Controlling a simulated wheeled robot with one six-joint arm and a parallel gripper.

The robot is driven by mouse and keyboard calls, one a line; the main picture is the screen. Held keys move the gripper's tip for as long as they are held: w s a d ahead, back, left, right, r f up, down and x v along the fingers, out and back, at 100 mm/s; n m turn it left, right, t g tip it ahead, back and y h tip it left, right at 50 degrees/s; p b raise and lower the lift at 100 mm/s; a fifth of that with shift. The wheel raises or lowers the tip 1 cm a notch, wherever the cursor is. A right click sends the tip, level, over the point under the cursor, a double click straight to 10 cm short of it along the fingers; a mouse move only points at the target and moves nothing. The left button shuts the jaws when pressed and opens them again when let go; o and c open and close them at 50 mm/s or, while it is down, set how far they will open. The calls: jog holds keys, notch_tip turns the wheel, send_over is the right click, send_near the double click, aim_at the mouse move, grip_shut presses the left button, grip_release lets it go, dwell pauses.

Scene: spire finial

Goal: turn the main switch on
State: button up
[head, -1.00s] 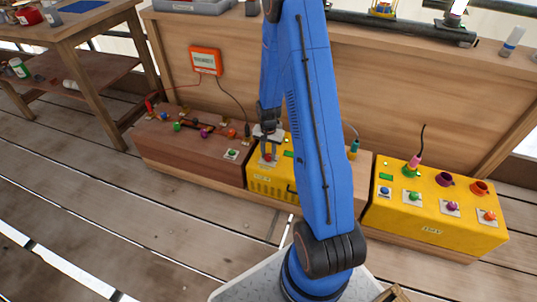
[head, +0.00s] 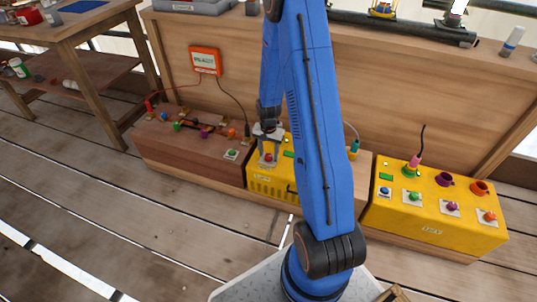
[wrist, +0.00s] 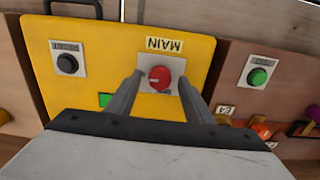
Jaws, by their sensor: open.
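The main switch (wrist: 159,77) is a round red knob on a pale plate, with a label reading MAIN beside it, on the yellow box (wrist: 205,50). In the head view the yellow box (head: 270,187) stands left of my arm, and the red knob (head: 268,157) shows small on its top. My gripper (wrist: 161,82) is open, with one finger on each side of the knob in the wrist view. I cannot tell whether the fingers touch it. In the head view my gripper (head: 269,155) is over the knob.
A black knob (wrist: 67,63) and a green button (wrist: 258,76) flank the switch in the wrist view. A brown box (head: 180,142) adjoins on the left. Another yellow box (head: 435,215) with several knobs and sockets stands right. A wooden panel (head: 175,60) rises behind.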

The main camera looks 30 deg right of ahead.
aim_at(268, 156)
notch_tip(268, 156, up, 17)
jog(key=shift+f, duration=0.15)
dwell(0.4)
dwell(0.4)
jog(key=s+a+r+n+t, duration=0.1)
jog(key=s+a+r+n, duration=0.1)
jog(key=s+a+r, duration=0.3)
jog(key=s+a+r+n, duration=0.1)
jog(key=s+r, duration=0.1)
jog(key=r, duration=0.4)
jog(key=s+a+r+n+t, duration=0.1)
jog(key=s+a+r+n, duration=0.1)
jog(key=s+a+r, duration=0.3)
jog(key=s+a+r+n+t, duration=0.1)
jog(key=s+r, duration=0.3)
jog(key=s, duration=0.5)
jog(key=s+a+r+n+t, duration=0.1)
jog(key=s+a+r+n, duration=0.3)
jog(key=s, duration=0.5)
jog(key=shift+s+n+t, duration=0.25)
jog(key=shift+n+t, duration=0.05)
jog(key=shift+t, duration=0.1)
